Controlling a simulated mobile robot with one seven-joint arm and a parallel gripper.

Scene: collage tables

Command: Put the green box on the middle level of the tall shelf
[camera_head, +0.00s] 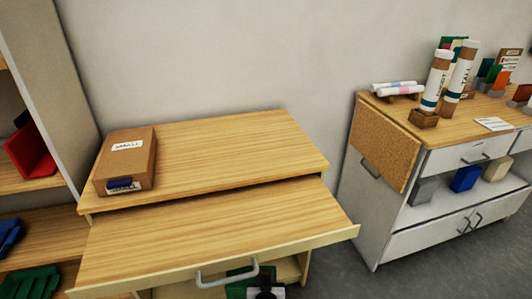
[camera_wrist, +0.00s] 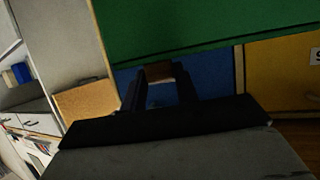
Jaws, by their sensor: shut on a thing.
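A green surface (camera_wrist: 210,22) fills the top of the wrist view, just beyond my fingertips. I cannot tell whether it is the green box. My gripper (camera_wrist: 159,78) is shut on a small brown piece (camera_wrist: 159,71) at the lower edge of that surface. Whether the piece belongs to it is unclear. In the head view my dark gripper (camera_head: 265,281) shows low beside a green patch (camera_head: 238,288) under the pull-out board. The tall shelf (camera_head: 50,90) stands at the left, cut off by the frame. A green item (camera_head: 32,283) lies low in it.
The desk (camera_head: 225,150) with its pull-out board (camera_head: 210,235) stands over my gripper and bears a brown carton (camera_head: 126,165). The shelf also holds a red item (camera_head: 30,152) and a blue one (camera_head: 9,236). A white cabinet (camera_head: 385,215) stands right, past a floor gap.

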